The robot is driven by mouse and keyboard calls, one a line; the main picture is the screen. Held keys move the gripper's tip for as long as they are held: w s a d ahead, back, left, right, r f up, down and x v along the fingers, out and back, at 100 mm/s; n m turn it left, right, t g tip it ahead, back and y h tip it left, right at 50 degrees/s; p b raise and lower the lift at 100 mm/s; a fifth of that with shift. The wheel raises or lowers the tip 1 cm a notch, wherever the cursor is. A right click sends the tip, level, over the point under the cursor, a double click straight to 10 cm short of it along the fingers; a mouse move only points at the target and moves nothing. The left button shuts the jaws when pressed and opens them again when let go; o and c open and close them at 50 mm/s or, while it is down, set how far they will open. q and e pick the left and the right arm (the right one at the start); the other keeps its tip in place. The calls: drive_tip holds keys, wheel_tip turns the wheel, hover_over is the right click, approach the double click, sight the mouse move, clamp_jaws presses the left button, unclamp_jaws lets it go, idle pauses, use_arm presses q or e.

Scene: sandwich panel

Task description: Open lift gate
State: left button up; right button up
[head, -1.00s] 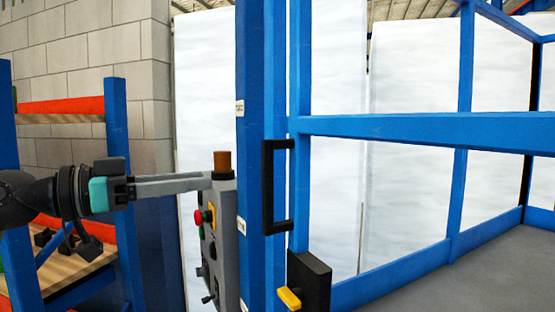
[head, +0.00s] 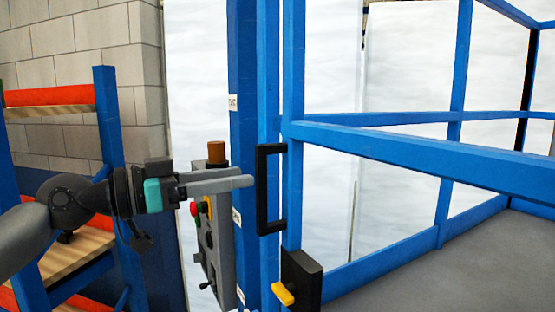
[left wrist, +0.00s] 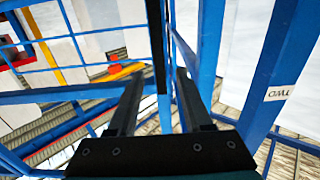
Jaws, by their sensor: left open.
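The lift gate is a blue frame with a rail (head: 420,160) running to the right. A black upright handle (head: 262,190) is fixed on its left post. My left gripper (head: 248,182) points right, with its fingertips close beside the handle at mid-height. In the left wrist view the fingers are spread, and the black handle bar (left wrist: 156,40) shows between their tips (left wrist: 160,73). I cannot tell whether they touch it. Below the handle is a black box (head: 305,278) with a yellow lever (head: 283,293). My right gripper is not in view.
A grey control box (head: 210,245) with red and green buttons and a brown top stands just under and behind my left fingers. A blue post (head: 243,80) rises beside the handle. A blue and orange shelf rack (head: 105,120) stands at the left.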

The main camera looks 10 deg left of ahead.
sight(266, 173)
use_arm(q)
drive_tip(key=p+x, duration=0.4)
drive_tip(key=x, duration=0.3)
drive_tip(key=shift+w+d+r, duration=0.1)
drive_tip(key=shift+d+r, duration=0.05)
drive_tip(key=shift+w+d, duration=0.45)
drive_tip(key=shift+d, duration=0.05)
clamp_jaws()
idle(1.0)
